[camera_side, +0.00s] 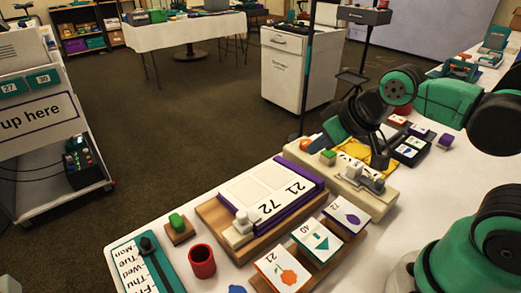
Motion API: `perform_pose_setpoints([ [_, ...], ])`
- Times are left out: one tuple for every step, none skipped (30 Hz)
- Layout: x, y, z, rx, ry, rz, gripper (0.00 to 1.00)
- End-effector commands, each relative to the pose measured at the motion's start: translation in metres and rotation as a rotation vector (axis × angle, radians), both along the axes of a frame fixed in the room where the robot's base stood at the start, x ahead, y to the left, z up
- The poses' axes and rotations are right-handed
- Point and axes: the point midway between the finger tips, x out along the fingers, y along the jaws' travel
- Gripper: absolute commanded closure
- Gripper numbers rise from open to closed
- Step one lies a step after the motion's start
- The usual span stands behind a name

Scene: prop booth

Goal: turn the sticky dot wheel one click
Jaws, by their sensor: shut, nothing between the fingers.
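I cannot pick out the sticky dot wheel for certain. A long beige block (372,205) carries a green button-like piece (328,157) and several small pale and grey parts, and one of these may be the wheel. A small orange round piece (305,144) sits at its far left end. My gripper (378,158) reaches down over the far side of this block, near a yellow cloth-like piece. It is shut and holds nothing. Its dark fingers are small here, and whether they touch anything is unclear.
A wooden board with a purple-edged panel (265,190) lies left of the block. Picture cards (282,271) stand in a wooden rack in front. A red cup (202,261), a green-topped block (177,224) and a weekday board (131,270) are at the left. A dark card tray (411,150) lies right.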

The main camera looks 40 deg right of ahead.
Motion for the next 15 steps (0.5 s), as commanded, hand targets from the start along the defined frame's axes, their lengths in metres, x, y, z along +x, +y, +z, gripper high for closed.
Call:
perform_pose_setpoints([
  [0.000,0.000,0.000,0.000,0.000,0.000,1.00],
  [0.000,0.000,0.000,0.000,0.000,0.000,1.00],
  [0.000,0.000,0.000,0.000,0.000,0.000,1.00],
  [0.000,0.000,0.000,0.000,0.000,0.000,1.00],
  [0.000,0.000,0.000,0.000,0.000,0.000,0.91],
  [0.000,0.000,0.000,0.002,0.002,-0.003,0.80],
  [0.001,-0.001,0.001,0.005,0.005,-0.011,0.72],
  [0.002,-0.002,0.001,0.012,0.010,-0.021,0.63],
  [0.004,-0.003,0.003,0.023,0.021,-0.045,0.52],
  [0.007,-0.005,0.005,0.036,0.034,-0.070,0.43],
  [0.010,-0.007,0.006,0.053,0.049,-0.101,0.35],
  [0.015,-0.011,0.008,0.078,0.074,-0.154,0.24],
  [0.019,-0.014,0.010,0.101,0.094,-0.201,0.24],
  [0.024,-0.018,0.012,0.124,0.118,-0.253,0.24],
  [0.031,-0.023,0.013,0.158,0.150,-0.329,0.24],
])
